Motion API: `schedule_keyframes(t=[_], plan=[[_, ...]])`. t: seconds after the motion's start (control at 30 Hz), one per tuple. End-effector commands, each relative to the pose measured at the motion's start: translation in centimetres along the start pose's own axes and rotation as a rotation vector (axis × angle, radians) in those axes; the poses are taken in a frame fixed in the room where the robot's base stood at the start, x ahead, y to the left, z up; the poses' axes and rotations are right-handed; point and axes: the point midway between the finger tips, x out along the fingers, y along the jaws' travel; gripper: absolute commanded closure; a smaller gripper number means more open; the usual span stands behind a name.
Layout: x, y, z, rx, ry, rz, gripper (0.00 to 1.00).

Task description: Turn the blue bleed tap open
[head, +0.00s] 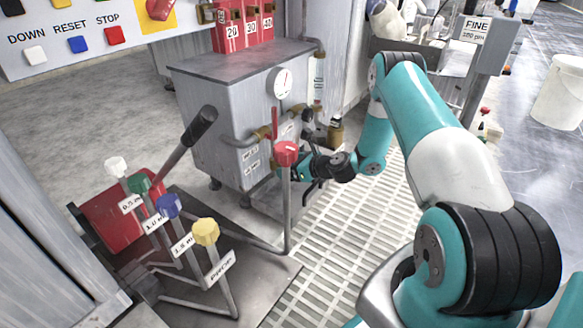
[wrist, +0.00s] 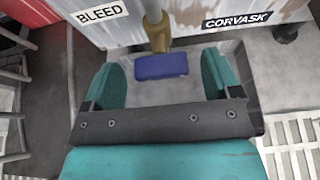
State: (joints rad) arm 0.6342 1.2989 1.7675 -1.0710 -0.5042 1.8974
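The blue bleed tap handle (wrist: 160,67) is a flat bar lying crosswise in the wrist view, under a brass valve body (wrist: 158,34) on a grey pipe. A "BLEED" label (wrist: 101,12) is at its upper left. My gripper (wrist: 161,62) is open, with one teal finger on each side of the handle. Gaps show between the handle and both fingers. In the head view my gripper (head: 283,170) is beside the grey cabinet, partly hidden behind a red-knobbed post. I cannot make out the blue tap in the head view.
The grey cabinet (head: 215,112) carries a gauge (head: 282,82) and brass-fitted pipes. The red-knobbed post (head: 286,153) stands close in front of my gripper. Levers with white, green, blue and yellow knobs (head: 205,232) are at the lower left. Slatted floor (head: 345,235) is clear.

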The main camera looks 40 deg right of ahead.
Motion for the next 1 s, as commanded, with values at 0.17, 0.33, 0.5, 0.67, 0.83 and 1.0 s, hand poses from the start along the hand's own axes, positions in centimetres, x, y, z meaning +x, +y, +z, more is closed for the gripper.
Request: schedule_keyframes(t=[0.17, 0.33, 0.5, 0.67, 0.83, 1.0], plan=[[-0.03, 0.0, -0.03, 0.0, 0.0, 0.0, 0.59], [-0.05, 0.0, -0.04, -0.001, 0.001, -0.001, 0.64], [-0.11, 0.07, 0.04, -0.026, 0.002, -0.01, 0.64], [-0.17, 0.23, 0.13, -0.09, 0.003, -0.036, 0.64], [-0.2, 0.43, 0.17, -0.206, 0.004, -0.085, 0.64], [-0.18, 0.67, 0.0, -0.35, 0.005, -0.145, 0.64]])
